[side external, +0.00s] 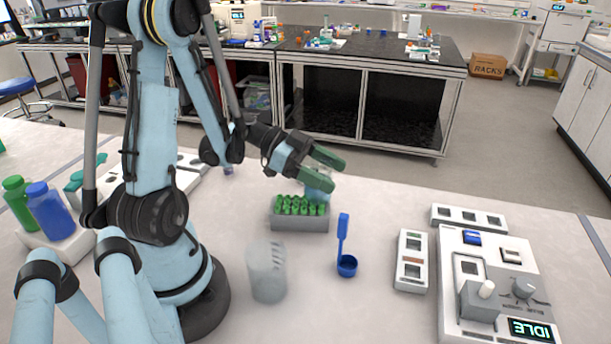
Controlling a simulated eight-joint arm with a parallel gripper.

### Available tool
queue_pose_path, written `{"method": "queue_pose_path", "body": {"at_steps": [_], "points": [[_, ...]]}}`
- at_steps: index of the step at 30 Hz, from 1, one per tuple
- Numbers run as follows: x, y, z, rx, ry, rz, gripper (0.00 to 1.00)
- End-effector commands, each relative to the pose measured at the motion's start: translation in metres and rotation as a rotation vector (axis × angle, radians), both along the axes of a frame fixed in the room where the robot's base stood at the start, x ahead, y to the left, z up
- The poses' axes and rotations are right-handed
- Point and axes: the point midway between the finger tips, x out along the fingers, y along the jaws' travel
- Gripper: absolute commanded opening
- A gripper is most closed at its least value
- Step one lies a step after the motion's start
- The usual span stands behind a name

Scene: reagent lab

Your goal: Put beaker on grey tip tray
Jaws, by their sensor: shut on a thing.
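My gripper (328,164) has green fingers and is shut on a small translucent, pale-blue vessel, which looks like the beaker (318,182). The fingers partly cover it. It is over the right back part of the grey tip tray (300,225), which holds rows of green tips. I cannot tell whether the vessel touches the tips. A larger frosted, clear cup with markings (267,272) stands upright on the bench in front of the tray.
A white slotted block (411,262) and a white instrument with a display (492,290) are at the right. Blue and green bottles (48,211) stand at the left.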

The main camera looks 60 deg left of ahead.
Motion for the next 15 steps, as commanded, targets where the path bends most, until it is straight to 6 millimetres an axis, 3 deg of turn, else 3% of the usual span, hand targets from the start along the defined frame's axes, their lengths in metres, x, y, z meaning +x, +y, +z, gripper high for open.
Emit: {"method": "queue_pose_path", "body": {"at_steps": [8,9,14,15], "points": [[0.0000,0.0000,-0.0028,-0.001,-0.001,0.000,0.34],[0.0001,0.0001,-0.0036,0.000,0.000,0.000,0.74],[0.0000,0.0000,-0.0031,0.000,0.000,0.000,0.98],[0.0000,0.0000,-0.0031,0.000,0.000,0.000,0.98]]}}
